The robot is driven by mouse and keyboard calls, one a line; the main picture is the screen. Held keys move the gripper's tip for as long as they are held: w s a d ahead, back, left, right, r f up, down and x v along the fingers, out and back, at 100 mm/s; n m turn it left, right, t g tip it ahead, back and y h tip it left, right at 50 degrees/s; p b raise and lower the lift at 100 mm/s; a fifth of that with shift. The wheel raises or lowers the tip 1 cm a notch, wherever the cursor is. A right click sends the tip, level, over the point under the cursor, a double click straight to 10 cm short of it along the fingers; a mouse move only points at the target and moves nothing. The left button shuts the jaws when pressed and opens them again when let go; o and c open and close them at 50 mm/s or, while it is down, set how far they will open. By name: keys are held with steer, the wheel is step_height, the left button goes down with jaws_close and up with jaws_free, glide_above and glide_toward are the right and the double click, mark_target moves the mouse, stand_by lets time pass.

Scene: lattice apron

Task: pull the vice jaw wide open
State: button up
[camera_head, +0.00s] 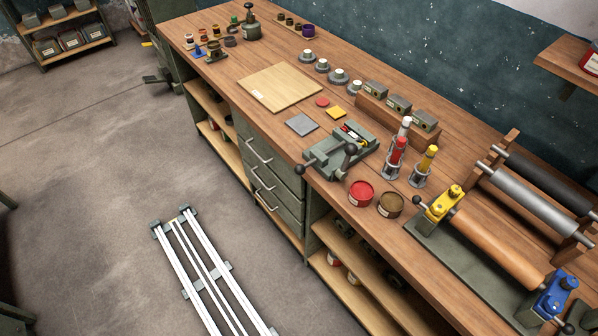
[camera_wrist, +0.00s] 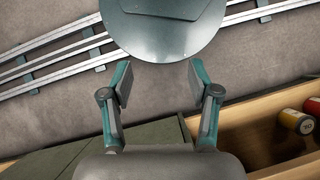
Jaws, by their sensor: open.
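The grey-green vice (camera_head: 338,153) stands near the front edge of the wooden workbench (camera_head: 225,85), in the middle of the head view. Its handle with dark ball ends is at the front, toward the aisle. Small red, yellow and white items show in or just behind its jaw area; how wide the jaw stands is hard to tell. My gripper (camera_wrist: 159,82) shows in the wrist view, its two teal-and-grey fingers apart with nothing between them. It is over the floor and the bench front, away from the vice. My gripper is not in the head view, and the vice is not in the wrist view.
A red tin (camera_head: 361,192), a brown tin (camera_head: 390,204) and holders with red (camera_head: 396,155) and yellow (camera_head: 426,163) tubes stand right of the vice. A roller press (camera_head: 490,245) fills the right end. Left are flat squares and a wooden board (camera_head: 279,86). Open shelf (camera_wrist: 275,125) below.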

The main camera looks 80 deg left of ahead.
steer(key=w+a+f+n+t+h+b, duration=0.1)
steer(key=w+a+n+t+h+b, duration=0.3)
steer(key=a, duration=0.7)
steer(key=w+a+f+n+t+y+b, duration=0.15)
steer(key=w+a+n, duration=0.4)
steer(key=a, duration=0.55)
steer(key=a+r+n+t+b, duration=0.25)
steer(key=a+n+t, duration=0.2)
steer(key=a, duration=0.85)
steer(key=n+t+y+b, duration=0.7)
steer(key=n+t, duration=0.7)
steer(key=n, duration=0.7)
glide_toward(300, 170)
steer(key=f, duration=0.1)
steer(key=shift+y, duration=0.25)
steer(key=x, duration=0.3)
steer(key=p+x, duration=0.1)
steer(key=x, duration=0.3)
steer(key=p+x, duration=0.1)
steer(key=x, duration=0.2)
steer(key=shift+w+a+f, duration=0.15)
steer(key=shift+a, duration=0.25)
